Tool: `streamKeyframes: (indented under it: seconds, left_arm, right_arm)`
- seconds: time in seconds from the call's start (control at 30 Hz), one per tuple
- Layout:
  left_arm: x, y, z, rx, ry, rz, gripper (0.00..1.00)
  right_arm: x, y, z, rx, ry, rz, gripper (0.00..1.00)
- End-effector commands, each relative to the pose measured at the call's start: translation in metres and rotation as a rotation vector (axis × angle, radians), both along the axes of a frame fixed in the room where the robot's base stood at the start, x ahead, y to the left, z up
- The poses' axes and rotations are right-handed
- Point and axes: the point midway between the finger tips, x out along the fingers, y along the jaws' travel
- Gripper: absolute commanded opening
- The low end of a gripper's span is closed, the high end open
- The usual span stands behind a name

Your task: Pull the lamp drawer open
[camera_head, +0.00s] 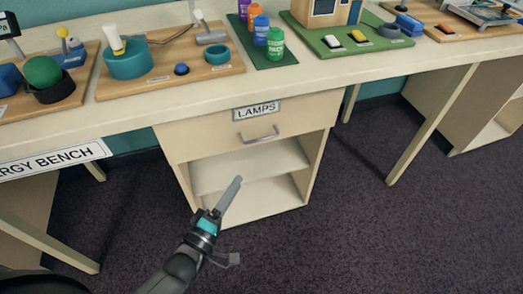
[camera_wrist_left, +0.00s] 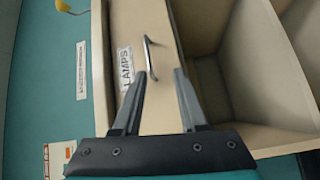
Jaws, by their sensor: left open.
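The lamp drawer (camera_head: 240,124) is a pale wood drawer under the bench top, marked with a LAMPS label (camera_head: 257,110). Its front looks flush with the cabinet, so it appears shut. A grey metal bar handle (camera_head: 259,135) is fixed on the drawer front. My left gripper (camera_head: 231,195) is in front of and below the drawer, apart from the handle. In the left wrist view the open fingers (camera_wrist_left: 160,74) point at the drawer front (camera_wrist_left: 160,105), with the handle (camera_wrist_left: 149,55) just beyond the tips, nearer the left finger. My right gripper is not in view.
Open shelves (camera_head: 250,165) lie below the drawer. The bench top (camera_head: 200,97) above carries project boards, a teal ring (camera_head: 127,64) and several small bottles. A bench leg (camera_head: 430,125) stands to the right. Dark carpet (camera_head: 350,220) in front is clear.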

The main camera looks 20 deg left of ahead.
Motion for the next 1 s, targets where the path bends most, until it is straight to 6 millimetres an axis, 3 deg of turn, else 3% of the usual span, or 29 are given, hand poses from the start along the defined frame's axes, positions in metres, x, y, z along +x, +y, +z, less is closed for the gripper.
streamKeyframes:
  seconds: [0.27, 0.7, 1.0]
  left_arm:
    - [0.014, -0.004, 0.019, -0.094, -0.065, -0.012, 0.42]
    - [0.091, -0.019, 0.027, -0.089, -0.062, -0.011, 0.42]
    - [0.133, -0.027, 0.032, -0.089, -0.06, -0.012, 0.42]
  right_arm:
    - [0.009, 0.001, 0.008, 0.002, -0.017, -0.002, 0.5]
    - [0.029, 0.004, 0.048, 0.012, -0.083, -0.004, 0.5]
    - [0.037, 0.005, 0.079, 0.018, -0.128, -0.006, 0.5]
